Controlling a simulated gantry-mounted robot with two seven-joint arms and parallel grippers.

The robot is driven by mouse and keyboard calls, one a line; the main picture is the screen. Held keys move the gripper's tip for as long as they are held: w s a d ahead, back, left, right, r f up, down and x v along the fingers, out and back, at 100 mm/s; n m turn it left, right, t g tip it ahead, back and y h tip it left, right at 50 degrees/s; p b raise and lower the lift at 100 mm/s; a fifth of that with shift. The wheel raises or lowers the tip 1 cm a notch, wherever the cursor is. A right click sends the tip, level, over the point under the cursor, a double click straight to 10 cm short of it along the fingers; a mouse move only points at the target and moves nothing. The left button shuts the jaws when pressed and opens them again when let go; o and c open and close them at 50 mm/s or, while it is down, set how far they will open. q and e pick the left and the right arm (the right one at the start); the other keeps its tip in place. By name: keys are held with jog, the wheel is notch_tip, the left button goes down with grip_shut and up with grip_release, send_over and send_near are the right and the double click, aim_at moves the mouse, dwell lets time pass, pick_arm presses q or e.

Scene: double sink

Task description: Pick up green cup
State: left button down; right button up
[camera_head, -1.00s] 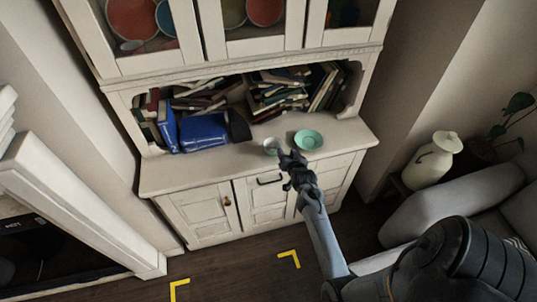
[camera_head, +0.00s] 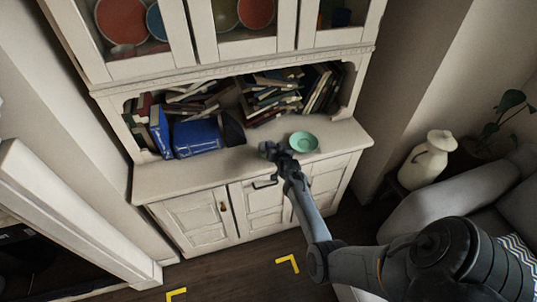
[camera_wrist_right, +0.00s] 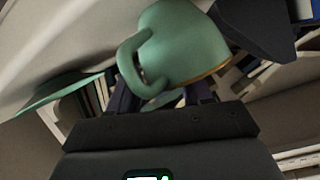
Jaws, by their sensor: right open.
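The green cup (camera_wrist_right: 185,45) has a looped handle and a thin gold rim and fills the top middle of the right wrist view, tilted in that picture. My right gripper (camera_wrist_right: 162,92) is open, with its dark fingers partly hidden behind the cup, one toward each side. I cannot tell whether they touch it. In the head view my right gripper (camera_head: 272,151) is over the cabinet counter, left of the green saucer (camera_head: 304,142), and hides the cup. My left gripper is not in view.
The green saucer also shows at the left of the right wrist view (camera_wrist_right: 50,94). On the white cabinet counter (camera_head: 165,184), blue books (camera_head: 196,137) and a dark object (camera_head: 232,130) stand left of my gripper. Leaning books (camera_head: 275,92) fill the shelf behind. The counter's left front is clear.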

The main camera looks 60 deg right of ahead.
jog(key=shift+w+d, duration=0.1)
jog(key=shift+c, duration=0.4)
grip_shut()
